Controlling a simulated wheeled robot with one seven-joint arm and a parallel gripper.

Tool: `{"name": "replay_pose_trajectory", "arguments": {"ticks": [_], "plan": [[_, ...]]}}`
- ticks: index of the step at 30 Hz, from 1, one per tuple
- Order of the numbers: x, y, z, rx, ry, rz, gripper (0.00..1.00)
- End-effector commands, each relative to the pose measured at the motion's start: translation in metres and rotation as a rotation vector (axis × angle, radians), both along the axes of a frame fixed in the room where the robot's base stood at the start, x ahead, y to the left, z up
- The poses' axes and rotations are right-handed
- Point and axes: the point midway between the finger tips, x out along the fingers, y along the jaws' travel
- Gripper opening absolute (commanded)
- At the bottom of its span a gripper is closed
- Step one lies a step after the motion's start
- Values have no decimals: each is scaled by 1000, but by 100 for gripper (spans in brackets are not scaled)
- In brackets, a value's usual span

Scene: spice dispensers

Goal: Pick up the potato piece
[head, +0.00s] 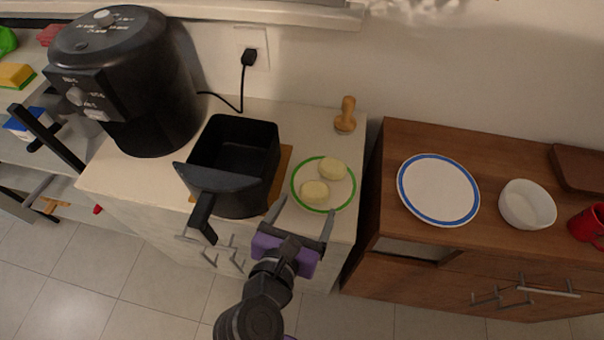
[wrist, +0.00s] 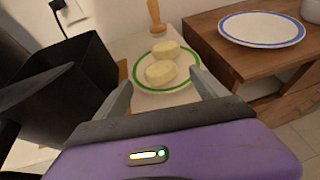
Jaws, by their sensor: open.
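Two pale yellow potato pieces lie on a white plate with a green rim (head: 345,198) on the light counter. The nearer potato piece (head: 314,191) is toward the front left of the plate, and the farther potato piece (head: 332,169) is behind it to the right. In the wrist view the nearer piece (wrist: 161,72) and the farther piece (wrist: 166,50) show just beyond the fingertips. My gripper (head: 306,207) is open and empty, its fingers reaching toward the front of the plate. In the wrist view my gripper (wrist: 160,85) has its fingers apart on either side of the nearer piece.
A black air fryer drawer (head: 234,170) with a handle stands close left of the plate, on a wooden board. The black air fryer (head: 128,80) is behind it. A wooden pestle-like object (head: 346,115) stands behind the plate. A brown cabinet at right holds a blue-rimmed plate (head: 438,190) and a white bowl (head: 527,204).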

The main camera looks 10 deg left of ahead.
Motion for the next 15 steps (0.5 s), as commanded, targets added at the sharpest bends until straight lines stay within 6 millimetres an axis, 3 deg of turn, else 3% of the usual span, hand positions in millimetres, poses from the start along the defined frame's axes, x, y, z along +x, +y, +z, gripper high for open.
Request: {"name": "replay_pose_trajectory", "arguments": {"ticks": [15], "plan": [[50, -11, -24, -1, 1, -3, 82]]}}
